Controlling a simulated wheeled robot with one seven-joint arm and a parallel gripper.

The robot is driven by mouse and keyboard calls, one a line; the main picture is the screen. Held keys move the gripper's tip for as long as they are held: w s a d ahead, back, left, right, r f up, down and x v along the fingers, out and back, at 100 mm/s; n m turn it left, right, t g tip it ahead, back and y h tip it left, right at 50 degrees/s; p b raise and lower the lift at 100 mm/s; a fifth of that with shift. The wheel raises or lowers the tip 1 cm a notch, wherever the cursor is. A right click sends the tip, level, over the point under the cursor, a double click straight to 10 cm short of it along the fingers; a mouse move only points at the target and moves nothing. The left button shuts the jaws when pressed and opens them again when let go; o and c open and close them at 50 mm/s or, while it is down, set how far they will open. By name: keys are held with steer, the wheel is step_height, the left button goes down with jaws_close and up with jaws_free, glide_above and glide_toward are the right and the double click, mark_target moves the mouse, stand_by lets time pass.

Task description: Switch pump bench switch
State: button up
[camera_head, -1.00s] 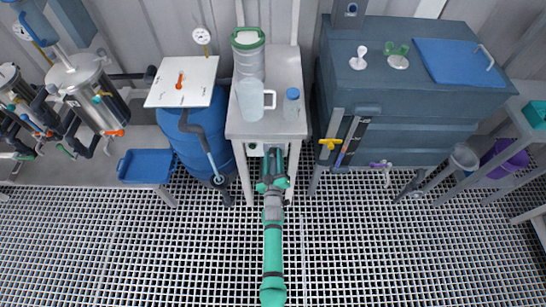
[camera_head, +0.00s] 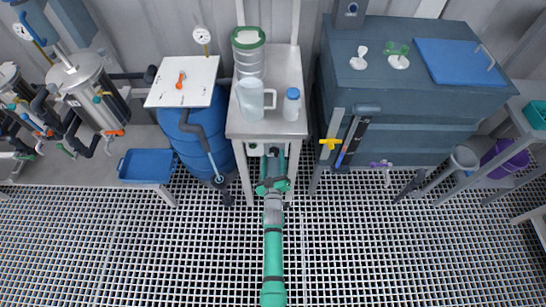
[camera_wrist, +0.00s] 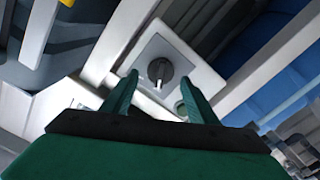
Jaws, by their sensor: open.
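The pump bench switch is a dark rotary knob (camera_wrist: 160,71) with a pale pointer on a grey plate, set on a white panel (camera_wrist: 200,72). In the head view a small part of the white panel (camera_head: 256,149) shows under the front edge of the small metal bench (camera_head: 288,127); my arm hides much of it. My gripper (camera_wrist: 160,92) is open and empty. Its two green fingers point at the panel and stand to either side below the knob in the wrist view. I cannot tell whether they touch anything.
A green round part (camera_wrist: 181,108) sits beside the right finger. The bench carries a jug (camera_head: 252,100), a bottle (camera_head: 291,104) and a green-lidded container (camera_head: 248,55). The blue barrel (camera_head: 195,140) stands left, the large grey-blue tank (camera_head: 400,115) right. The grating floor is clear in front.

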steer(key=s, duration=0.9)
steer(key=shift+s, duration=0.25)
steer(key=shift+s, duration=0.1)
steer(key=s+r+m, duration=0.1)
steer(key=s, duration=1.2)
steer(key=s+r+m+g, duration=0.1)
steer(key=s+r+m, duration=0.1)
steer(key=s+r, duration=0.7)
steer(key=s+r+m+g, duration=0.1)
steer(key=s+r+m, duration=0.2)
steer(key=s+r, duration=0.7)
steer(key=s, duration=0.5)
steer(key=shift+g, duration=0.3)
steer(key=shift+s, duration=0.15)
steer(key=shift+w+d, duration=0.1)
steer(key=shift+w, duration=0.15)
